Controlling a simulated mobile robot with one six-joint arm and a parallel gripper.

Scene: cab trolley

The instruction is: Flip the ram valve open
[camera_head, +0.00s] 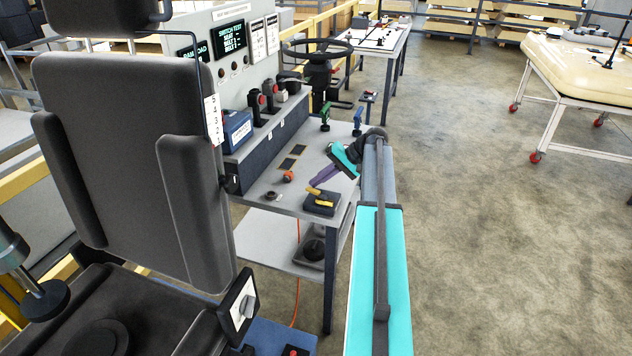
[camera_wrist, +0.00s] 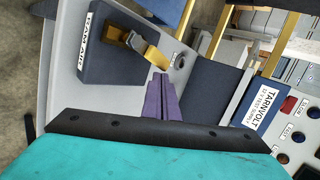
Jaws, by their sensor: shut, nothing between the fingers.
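The ram valve is a dark blue box (camera_head: 321,207) with a brass-yellow lever (camera_head: 323,194) on top, at the front corner of the trolley top. In the wrist view the box (camera_wrist: 104,66) carries a label reading "RAM AIR", and its lever (camera_wrist: 148,47) reaches from a brass body toward the right. My gripper (camera_head: 314,182) has purple fingers, shut together and empty, just beside the lever in the head view. In the wrist view the fingertips (camera_wrist: 160,76) lie just below the lever's free end. I cannot tell whether they touch it.
A red-orange knob (camera_head: 288,176) stands left of the valve. Green (camera_head: 325,116) and blue (camera_head: 357,121) levers stand farther back. A blue box (camera_head: 237,129) sits by the control panel (camera_head: 231,60). A black seat (camera_head: 130,130) fills the left. Open floor (camera_head: 480,230) lies right.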

